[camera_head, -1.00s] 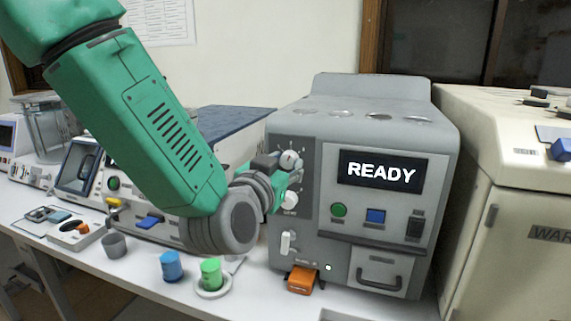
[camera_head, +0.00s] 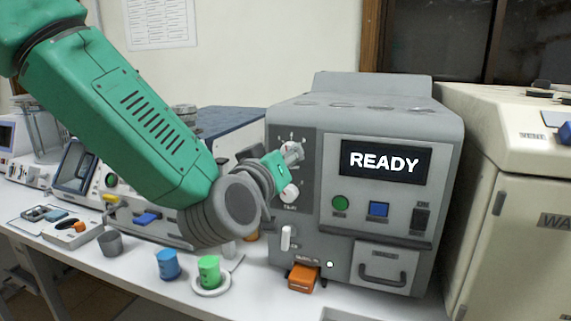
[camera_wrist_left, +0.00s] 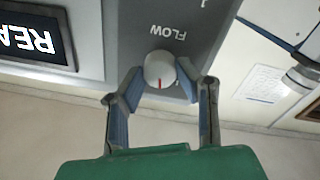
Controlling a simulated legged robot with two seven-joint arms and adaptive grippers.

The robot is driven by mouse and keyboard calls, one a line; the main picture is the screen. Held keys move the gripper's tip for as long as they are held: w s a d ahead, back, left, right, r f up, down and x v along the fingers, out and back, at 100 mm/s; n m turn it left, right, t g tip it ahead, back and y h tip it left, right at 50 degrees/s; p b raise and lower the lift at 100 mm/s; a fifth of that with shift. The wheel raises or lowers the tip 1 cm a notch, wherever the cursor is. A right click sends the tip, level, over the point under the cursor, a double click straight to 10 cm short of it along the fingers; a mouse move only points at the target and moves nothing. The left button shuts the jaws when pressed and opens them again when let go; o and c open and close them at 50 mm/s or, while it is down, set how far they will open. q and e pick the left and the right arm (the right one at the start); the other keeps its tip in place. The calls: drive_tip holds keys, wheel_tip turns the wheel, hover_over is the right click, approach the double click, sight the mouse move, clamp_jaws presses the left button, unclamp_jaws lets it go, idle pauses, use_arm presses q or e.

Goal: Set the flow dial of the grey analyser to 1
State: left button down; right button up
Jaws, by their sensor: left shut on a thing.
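The grey analyser (camera_head: 385,125) stands on the bench with its display reading READY. Its flow dial (camera_head: 291,150) is the upper round knob on the dark panel left of the display. In the wrist view, which is upside down, the flow dial (camera_wrist_left: 159,69) is pale with a red mark pointing down the picture, beside the label FLOW. My left gripper (camera_head: 289,158) is at this dial. In the wrist view its two fingers (camera_wrist_left: 160,82) are shut on the dial, one on each side. The gripper partly hides the dial and scale in the head view. My right gripper is not in view.
A second knob (camera_head: 289,193) sits just below the flow dial, with a white switch (camera_head: 287,237) under it. An orange part (camera_head: 303,278) sticks out at the analyser's foot. Blue (camera_head: 167,265) and green (camera_head: 208,270) cups stand in front. A cream machine (camera_head: 520,190) is close on the right.

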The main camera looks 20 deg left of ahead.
use_arm(q)
drive_tip(key=shift+f+n+b, duration=0.15)
drive_tip(key=shift+n+b, duration=1.9)
drive_tip(key=shift+n, duration=1.75)
drive_tip(key=shift+y, duration=0.3)
drive_tip(key=c, duration=1.5)
unclamp_jaws()
drive_tip(key=o, duration=0.3)
drive_tip(key=shift+w, duration=0.2)
drive_tip(key=shift+a, duration=0.1)
